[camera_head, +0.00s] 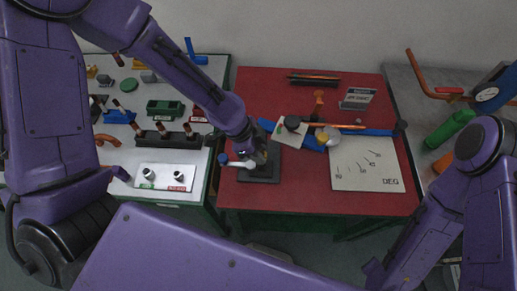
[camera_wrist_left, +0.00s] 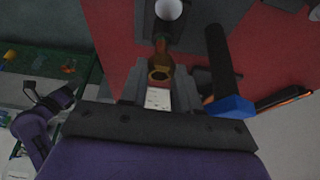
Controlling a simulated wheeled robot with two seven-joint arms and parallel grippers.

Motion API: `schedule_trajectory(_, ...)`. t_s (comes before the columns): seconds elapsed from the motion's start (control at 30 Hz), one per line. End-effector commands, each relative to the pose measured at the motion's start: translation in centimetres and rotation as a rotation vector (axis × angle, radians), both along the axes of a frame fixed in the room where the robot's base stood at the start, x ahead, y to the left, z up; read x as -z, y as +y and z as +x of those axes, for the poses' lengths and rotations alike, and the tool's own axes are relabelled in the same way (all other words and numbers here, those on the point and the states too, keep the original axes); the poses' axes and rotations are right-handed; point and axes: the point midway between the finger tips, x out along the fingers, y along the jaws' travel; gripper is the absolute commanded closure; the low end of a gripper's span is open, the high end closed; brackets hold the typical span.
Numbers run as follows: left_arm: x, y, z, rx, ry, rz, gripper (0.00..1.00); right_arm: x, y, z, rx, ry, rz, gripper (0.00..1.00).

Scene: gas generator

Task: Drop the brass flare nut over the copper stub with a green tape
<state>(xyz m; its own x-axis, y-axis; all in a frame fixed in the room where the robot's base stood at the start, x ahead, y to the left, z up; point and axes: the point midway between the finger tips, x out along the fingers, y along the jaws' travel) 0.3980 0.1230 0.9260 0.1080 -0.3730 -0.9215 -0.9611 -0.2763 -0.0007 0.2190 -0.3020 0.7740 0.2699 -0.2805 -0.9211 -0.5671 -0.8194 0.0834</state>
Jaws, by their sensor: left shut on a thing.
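My left gripper (camera_head: 259,158) is over the black plate (camera_head: 262,172) at the left of the red table. In the left wrist view its fingers (camera_wrist_left: 159,88) are shut on a small brass-coloured piece with a dark opening (camera_wrist_left: 160,73), which looks like the flare nut. In the head view the piece is too small to make out. On the left table, a white board (camera_head: 160,186) bears two short upright posts. The left post (camera_head: 149,174) has a green mark by it and the right post (camera_head: 179,177) a red one. My right gripper is out of view.
A rack with copper tubes (camera_head: 165,137) stands behind the white board. A marked sheet (camera_head: 367,172) and several tools lie to the right on the red table (camera_head: 300,196). A black-handled blue tool (camera_wrist_left: 222,75) is beside my left fingers.

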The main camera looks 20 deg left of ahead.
Motion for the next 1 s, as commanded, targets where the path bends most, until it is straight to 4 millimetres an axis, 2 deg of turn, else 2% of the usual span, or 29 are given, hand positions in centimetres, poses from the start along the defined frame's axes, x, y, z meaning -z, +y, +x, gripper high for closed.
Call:
schedule_trajectory(0.73, 2.4, 0.0, 0.0, 0.000, 0.001, 0.001, 0.81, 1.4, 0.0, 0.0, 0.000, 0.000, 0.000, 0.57)
schedule_trajectory(1.0, 2.4, 0.0, 0.0, 0.000, 0.000, 0.000, 0.81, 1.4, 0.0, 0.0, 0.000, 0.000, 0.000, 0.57)
